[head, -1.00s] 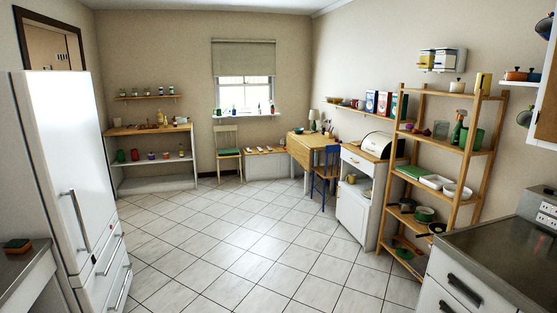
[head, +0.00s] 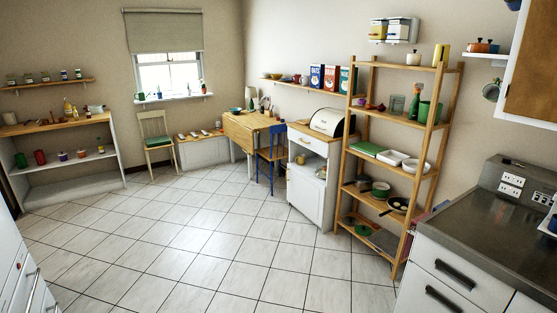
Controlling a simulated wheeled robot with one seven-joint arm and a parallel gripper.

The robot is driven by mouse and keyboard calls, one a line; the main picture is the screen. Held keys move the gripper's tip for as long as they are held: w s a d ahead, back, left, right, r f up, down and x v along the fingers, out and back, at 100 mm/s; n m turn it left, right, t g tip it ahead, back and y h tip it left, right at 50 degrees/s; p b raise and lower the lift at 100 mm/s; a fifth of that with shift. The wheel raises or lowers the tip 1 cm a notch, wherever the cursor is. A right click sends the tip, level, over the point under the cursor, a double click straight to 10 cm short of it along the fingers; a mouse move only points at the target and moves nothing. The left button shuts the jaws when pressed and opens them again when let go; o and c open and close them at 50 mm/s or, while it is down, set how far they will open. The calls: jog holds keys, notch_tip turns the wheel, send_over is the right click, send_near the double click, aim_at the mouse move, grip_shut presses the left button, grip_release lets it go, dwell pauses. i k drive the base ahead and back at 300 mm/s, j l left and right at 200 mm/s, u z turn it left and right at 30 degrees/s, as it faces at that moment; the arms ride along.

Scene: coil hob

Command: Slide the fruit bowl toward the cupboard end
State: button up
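I cannot pick out a fruit bowl for certain at this distance. A small teal, bowl-like shape (head: 236,110) sits on the left part of the wooden drop-leaf table (head: 240,131), near the window corner. A low yellowish, bowl-like item (head: 276,76) is on the wall shelf (head: 300,87) above the table. Whether either holds fruit is too small to tell. A white cupboard (head: 308,190) with a bread bin on top stands to the right of the table. My gripper is not in view.
The tiled floor (head: 190,240) is clear across the middle. A blue chair (head: 271,155) stands at the table's front, and a green-seated chair (head: 157,145) under the window. A wooden rack (head: 400,140) and a steel-topped counter (head: 490,250) stand on the right. White drawers (head: 20,270) edge in lower left.

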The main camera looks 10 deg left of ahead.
aim_at(236, 112)
jog(key=i+j+u, duration=0.8)
jog(key=i+u, duration=0.6)
jog(key=i, duration=2.25)
jog(key=i+j+z, duration=0.1)
jog(key=i, duration=0.95)
jog(key=i+j, duration=0.1)
jog(key=i, duration=0.9)
jog(key=i+j, duration=0.1)
jog(key=i, duration=0.95)
jog(key=i+j+z, duration=0.1)
jog(key=i+z, duration=0.2)
jog(key=i, duration=0.15)
jog(key=i+j+z, duration=0.55)
jog(key=i, duration=0.25)
